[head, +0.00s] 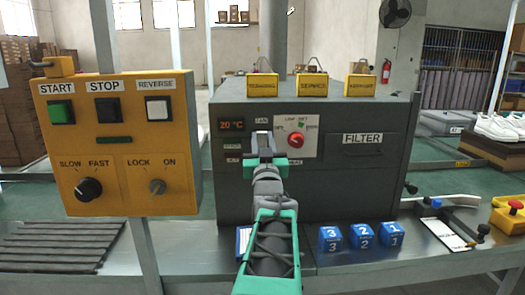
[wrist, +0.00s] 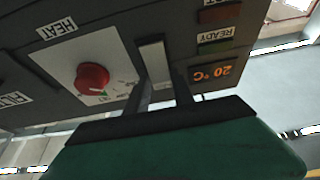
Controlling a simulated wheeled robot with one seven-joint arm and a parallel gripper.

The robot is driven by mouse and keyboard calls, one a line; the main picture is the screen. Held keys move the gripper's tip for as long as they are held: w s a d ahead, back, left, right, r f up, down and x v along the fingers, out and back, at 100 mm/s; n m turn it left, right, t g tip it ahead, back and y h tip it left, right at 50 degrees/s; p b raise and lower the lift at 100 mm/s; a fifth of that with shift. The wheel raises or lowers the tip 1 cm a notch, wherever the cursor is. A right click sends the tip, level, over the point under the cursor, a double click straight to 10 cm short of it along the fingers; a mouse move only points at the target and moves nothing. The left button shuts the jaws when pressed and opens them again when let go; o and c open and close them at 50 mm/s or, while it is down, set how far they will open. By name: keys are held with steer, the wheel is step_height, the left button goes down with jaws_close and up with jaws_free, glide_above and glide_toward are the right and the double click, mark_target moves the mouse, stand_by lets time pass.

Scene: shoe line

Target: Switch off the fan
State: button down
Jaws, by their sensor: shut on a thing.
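The grey oven-like box (head: 345,195) carries a front panel with a FAN label (head: 261,121), partly hidden by my gripper. My gripper (head: 265,148) is at this panel, left of the red heat knob (head: 297,140). In the wrist view, my gripper (wrist: 163,95) has its two dark fingers at a pale upright piece, which looks like the fan switch (wrist: 153,60). The fingers are shut on it. Its exact position is hard to tell. The red knob also shows in the wrist view (wrist: 92,77), on a white plate.
A 20 °C display (head: 231,125) is left of my gripper. A yellow control box (head: 120,180) stands farther left. Blue numbered blocks (head: 361,236) sit on the metal table. A dark wall fan (head: 395,12) hangs behind.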

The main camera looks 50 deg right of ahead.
steer(key=c, duration=1.1)
jaws_free()
steer(key=v, duration=0.7)
steer(key=shift+s+a+f, duration=0.15)
steer(key=shift+s+a, duration=0.1)
steer(key=shift+a, duration=0.05)
